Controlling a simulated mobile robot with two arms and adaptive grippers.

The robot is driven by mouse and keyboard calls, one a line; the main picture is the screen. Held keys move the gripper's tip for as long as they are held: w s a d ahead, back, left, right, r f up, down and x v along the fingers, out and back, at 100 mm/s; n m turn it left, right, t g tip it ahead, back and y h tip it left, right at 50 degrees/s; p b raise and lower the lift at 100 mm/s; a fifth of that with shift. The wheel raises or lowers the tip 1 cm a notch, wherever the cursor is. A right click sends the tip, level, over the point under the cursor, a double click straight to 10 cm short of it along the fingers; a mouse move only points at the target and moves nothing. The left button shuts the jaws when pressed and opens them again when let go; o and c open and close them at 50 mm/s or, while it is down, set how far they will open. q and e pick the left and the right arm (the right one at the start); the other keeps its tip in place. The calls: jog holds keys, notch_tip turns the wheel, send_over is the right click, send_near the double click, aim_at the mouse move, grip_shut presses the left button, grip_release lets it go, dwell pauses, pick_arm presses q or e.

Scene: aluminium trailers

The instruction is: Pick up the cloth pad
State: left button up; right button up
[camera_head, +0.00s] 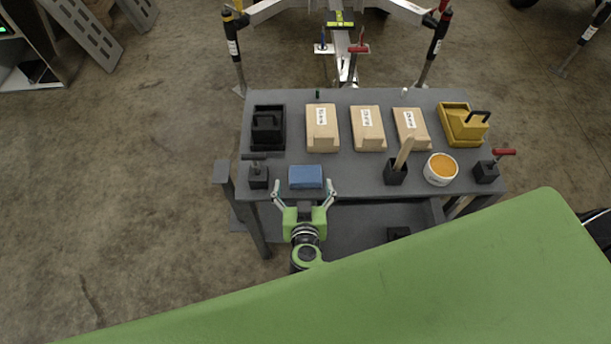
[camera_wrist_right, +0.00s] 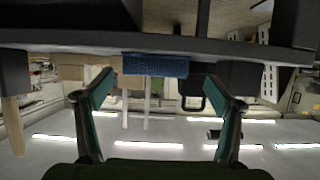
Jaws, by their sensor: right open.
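The cloth pad (camera_head: 306,176) is a blue block lying near the front edge of the dark grey table (camera_head: 285,140), left of the middle. It also shows in the right wrist view (camera_wrist_right: 156,66), upside down, beyond and between the fingertips. My right gripper (camera_head: 304,186) is open at the table's front edge. Its two fingers stand on either side of the pad's near end, and the jaws hold nothing. In the right wrist view the open fingers (camera_wrist_right: 165,88) frame the pad with a gap on both sides. My left gripper is not in view.
A black holder (camera_head: 258,177) stands left of the pad, and a black cup with a wooden stick (camera_head: 396,172) stands to the right. Behind are several cardboard boxes (camera_head: 368,128), a black tray (camera_head: 267,130) and a yellow tray (camera_head: 463,125). A white tub (camera_head: 440,170) sits at the right.

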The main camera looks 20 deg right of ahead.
aim_at(306, 175)
jog(key=x, duration=0.3)
jog(key=b+x, duration=0.1)
jog(key=shift+w+d+r, duration=0.15)
jog(key=shift+w+d, duration=0.15)
jog(key=shift+d, duration=0.2)
jog(key=shift+w, duration=0.25)
jog(key=shift+c, duration=0.7)
jog(key=c, duration=1)
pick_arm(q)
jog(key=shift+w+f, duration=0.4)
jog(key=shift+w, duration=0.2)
pick_arm(e)
jog(key=shift+c, duration=0.2)
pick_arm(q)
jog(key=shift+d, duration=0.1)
pick_arm(e)
jog(key=shift+r, duration=0.1)
